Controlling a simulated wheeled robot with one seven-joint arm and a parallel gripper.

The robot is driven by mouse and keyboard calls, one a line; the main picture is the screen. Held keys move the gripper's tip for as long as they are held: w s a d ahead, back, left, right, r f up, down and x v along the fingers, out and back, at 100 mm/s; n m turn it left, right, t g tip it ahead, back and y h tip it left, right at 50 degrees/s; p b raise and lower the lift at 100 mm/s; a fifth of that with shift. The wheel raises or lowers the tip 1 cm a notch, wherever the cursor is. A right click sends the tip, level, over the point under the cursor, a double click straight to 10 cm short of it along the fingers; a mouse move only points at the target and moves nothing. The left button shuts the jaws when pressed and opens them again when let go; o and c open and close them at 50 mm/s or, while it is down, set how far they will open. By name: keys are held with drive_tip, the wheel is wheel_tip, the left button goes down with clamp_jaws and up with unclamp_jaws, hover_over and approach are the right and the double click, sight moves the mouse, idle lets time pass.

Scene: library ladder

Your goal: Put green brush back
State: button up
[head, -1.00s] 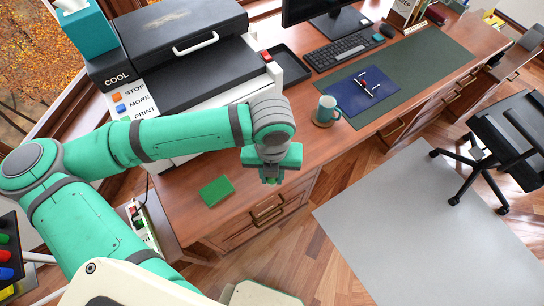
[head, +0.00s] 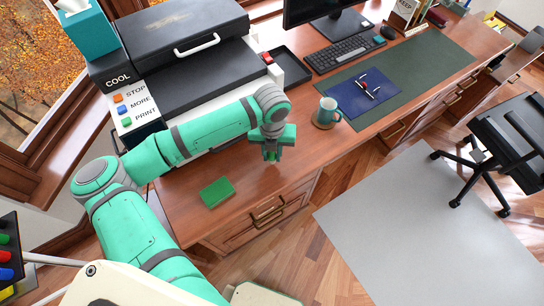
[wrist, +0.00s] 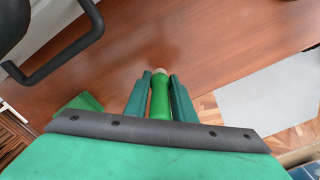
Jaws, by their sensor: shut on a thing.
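My gripper (head: 271,154) is shut on the green brush (wrist: 160,97). In the wrist view the brush is a green handle with a pale tip, between the two dark green fingers. The gripper is above the wooden desk (head: 240,165), in front of the printer. In the head view the brush can hardly be told apart from my gripper. Its far end is hidden in the wrist view.
A flat green block (head: 217,192) lies on the desk near its left front corner. A printer (head: 185,70) stands behind. A mug (head: 327,111) and a blue folder (head: 362,92) are to the right. A rack with coloured items (head: 8,252) is at far left.

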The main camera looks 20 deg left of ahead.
wheel_tip(320, 180, down, 2)
drive_tip(key=shift+f, duration=0.15)
drive_tip(key=shift+f, duration=0.15)
drive_tip(key=o, duration=1.1)
drive_tip(key=shift+a, duration=0.1)
drive_tip(key=shift+c, duration=0.2)
drive_tip(key=shift+r, duration=0.4)
wheel_tip(320, 180, up, 12)
drive_tip(key=shift+f, duration=0.2)
